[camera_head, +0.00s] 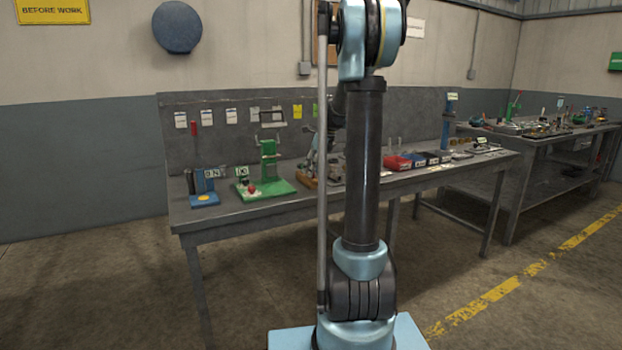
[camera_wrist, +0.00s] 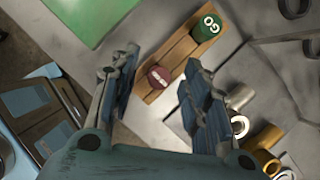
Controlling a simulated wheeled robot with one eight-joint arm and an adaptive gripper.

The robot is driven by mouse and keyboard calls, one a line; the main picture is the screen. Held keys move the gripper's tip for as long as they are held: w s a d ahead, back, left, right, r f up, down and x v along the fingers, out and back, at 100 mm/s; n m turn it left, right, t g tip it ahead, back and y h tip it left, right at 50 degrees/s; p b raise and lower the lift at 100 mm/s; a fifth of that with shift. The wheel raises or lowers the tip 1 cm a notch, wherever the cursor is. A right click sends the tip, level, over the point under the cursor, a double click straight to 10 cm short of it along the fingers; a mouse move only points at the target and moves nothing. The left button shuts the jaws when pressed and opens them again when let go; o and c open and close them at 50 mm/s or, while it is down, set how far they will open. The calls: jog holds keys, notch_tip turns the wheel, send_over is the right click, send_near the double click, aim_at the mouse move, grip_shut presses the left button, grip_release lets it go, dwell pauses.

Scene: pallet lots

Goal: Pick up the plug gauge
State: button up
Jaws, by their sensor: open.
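The plug gauge shows in the wrist view as a green end marked GO (camera_wrist: 206,27) and a red end with a pale bar (camera_wrist: 160,77). They lie on a slatted wooden rest (camera_wrist: 181,50), and I cannot make out a handle between them. My gripper (camera_wrist: 160,62) is open, with its two fingers on either side of the red end in the picture. I see no contact. In the head view my arm hides much of the middle of the bench, and the gauge cannot be made out there.
A green plate (camera_wrist: 85,15) lies left of the rest. Several brass and pale rings (camera_wrist: 240,97) lie to the right. In the head view the bench (camera_head: 225,222) also bears a green stand (camera_head: 268,165), a blue stand (camera_head: 203,188) and red bins (camera_head: 397,163).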

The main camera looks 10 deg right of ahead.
jog(key=shift+w+a+f, duration=0.1)
jog(key=shift+a+f, duration=0.05)
jog(key=shift+f, duration=0.4)
grip_shut()
jog(key=shift+r, duration=0.1)
